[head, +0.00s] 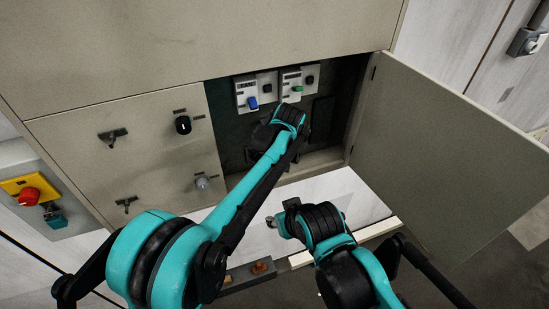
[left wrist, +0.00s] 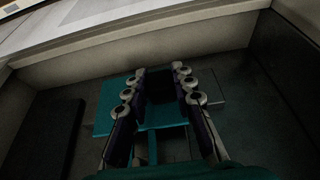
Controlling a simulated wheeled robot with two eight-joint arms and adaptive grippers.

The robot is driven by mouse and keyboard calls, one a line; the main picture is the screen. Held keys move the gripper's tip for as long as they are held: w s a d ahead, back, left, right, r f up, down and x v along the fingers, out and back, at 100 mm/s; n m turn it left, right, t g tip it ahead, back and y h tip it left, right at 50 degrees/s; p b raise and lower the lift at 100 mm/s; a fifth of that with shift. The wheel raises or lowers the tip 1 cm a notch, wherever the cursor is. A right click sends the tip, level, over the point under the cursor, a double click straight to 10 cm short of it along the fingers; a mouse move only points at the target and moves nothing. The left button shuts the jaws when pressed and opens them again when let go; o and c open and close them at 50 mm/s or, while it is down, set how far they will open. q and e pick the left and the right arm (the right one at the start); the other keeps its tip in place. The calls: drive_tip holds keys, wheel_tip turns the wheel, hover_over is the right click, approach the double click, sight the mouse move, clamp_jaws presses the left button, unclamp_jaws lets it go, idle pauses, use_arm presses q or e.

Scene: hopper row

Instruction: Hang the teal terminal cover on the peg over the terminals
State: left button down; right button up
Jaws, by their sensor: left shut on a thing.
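In the left wrist view my left gripper (left wrist: 159,72) is shut on the teal terminal cover (left wrist: 109,101). I cannot make out the peg or the terminals in either view, nor whether the cover touches anything. My right gripper (head: 272,222) is low in front of the cabinet, outside the bay; its fingers are too small and turned away to judge.
Two pale modules, one with a blue switch (head: 252,103) and one with a green switch (head: 297,89), sit high in the bay. The open cabinet door (head: 455,150) stands on the right. A closed panel (head: 130,165) with knobs lies left. A pale ledge (head: 330,155) edges the bay below.

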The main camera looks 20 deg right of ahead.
idle(0.4)
use_arm(q)
drive_tip(key=c, duration=1.2)
unclamp_jaws()
drive_tip(key=shift+r, duration=0.1)
drive_tip(key=v, duration=1.2)
drive_tip(key=shift+s, duration=0.1)
